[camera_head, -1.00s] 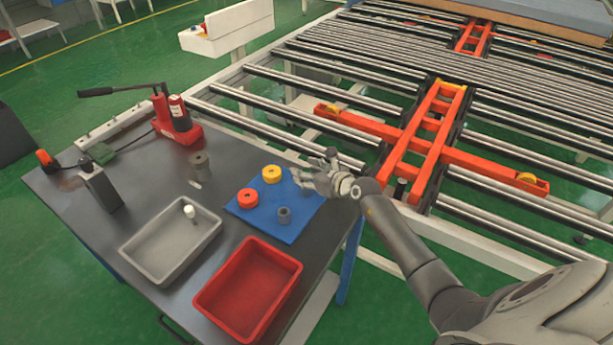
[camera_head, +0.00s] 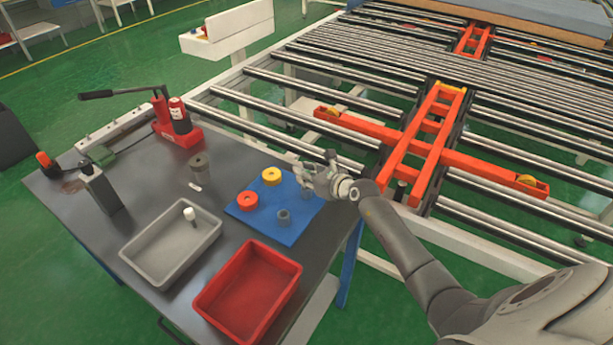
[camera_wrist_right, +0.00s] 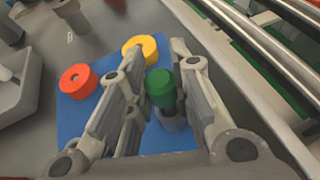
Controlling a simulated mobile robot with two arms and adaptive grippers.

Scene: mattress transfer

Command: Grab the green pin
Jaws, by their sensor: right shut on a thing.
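The green pin (camera_wrist_right: 160,88) shows in the right wrist view as a short green cylinder between the fingers of my right gripper (camera_wrist_right: 155,50), which is shut on it. A grey round piece (camera_wrist_right: 172,120) shows just below the pin; I cannot tell whether they touch. In the head view my right gripper (camera_head: 310,178) is over the right part of the blue mat (camera_head: 262,228), and its fingers hide the pin. My left gripper is not in view.
A red ring (camera_head: 247,201), a yellow ring (camera_head: 271,175) and a grey ring (camera_head: 283,216) are on the mat. A grey tray (camera_head: 150,272) and a red tray (camera_head: 222,318) stand in front. A red jack (camera_head: 180,122) is at the back. The roller conveyor (camera_head: 350,145) is on the right.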

